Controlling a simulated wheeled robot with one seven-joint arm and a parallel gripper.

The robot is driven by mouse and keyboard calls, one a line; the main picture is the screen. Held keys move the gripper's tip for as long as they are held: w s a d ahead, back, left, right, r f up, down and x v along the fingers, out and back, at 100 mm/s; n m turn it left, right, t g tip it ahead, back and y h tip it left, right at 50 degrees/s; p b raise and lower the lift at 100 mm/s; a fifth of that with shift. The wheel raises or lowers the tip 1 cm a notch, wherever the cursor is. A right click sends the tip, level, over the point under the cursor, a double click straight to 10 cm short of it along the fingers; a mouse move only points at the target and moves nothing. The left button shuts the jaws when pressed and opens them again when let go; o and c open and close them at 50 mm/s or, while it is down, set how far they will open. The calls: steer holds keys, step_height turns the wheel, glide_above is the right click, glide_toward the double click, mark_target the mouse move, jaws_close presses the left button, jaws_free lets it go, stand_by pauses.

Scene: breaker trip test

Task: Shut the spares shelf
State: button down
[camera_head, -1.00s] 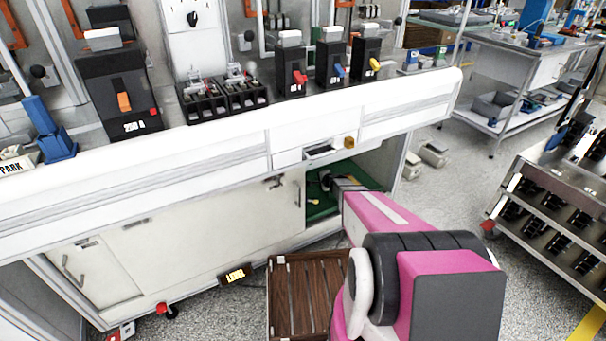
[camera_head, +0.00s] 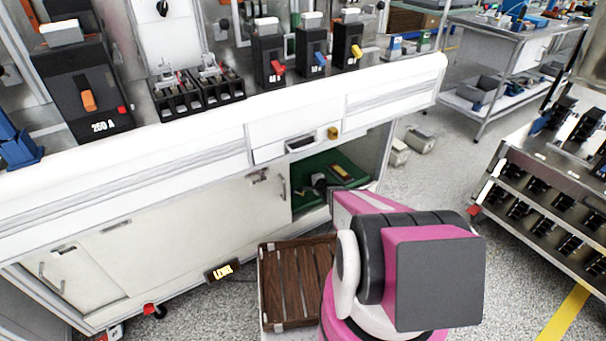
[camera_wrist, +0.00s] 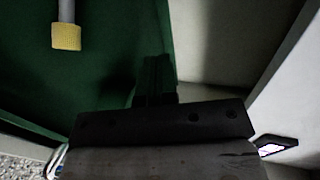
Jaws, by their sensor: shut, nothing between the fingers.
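The spares shelf appears to be the green-lined shelf (camera_head: 308,168) in the open bay at the right end of the white bench's base. A dark item with a yellow part (camera_head: 341,171) lies on it. In the wrist view the green surface (camera_wrist: 95,90) fills the left and middle, with a grey rod with a yellow end (camera_wrist: 66,36) over it. My gripper (camera_head: 320,184) is at the bay's opening, partly hidden by my arm. In the wrist view its fingers (camera_wrist: 156,75) are shut and empty, in front of the green surface. I cannot tell whether they touch it.
A brown slatted crate (camera_head: 297,285) stands on the floor before the bench. White doors (camera_head: 235,220) close the base left of the bay. A metal rack of dark parts (camera_head: 540,190) stands at right.

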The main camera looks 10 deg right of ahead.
mark_target(299, 169)
steer(key=x, duration=2.1)
steer(key=shift+w+r, duration=0.2)
steer(key=shift+w+a, duration=0.2)
steer(key=shift+w, duration=0.4)
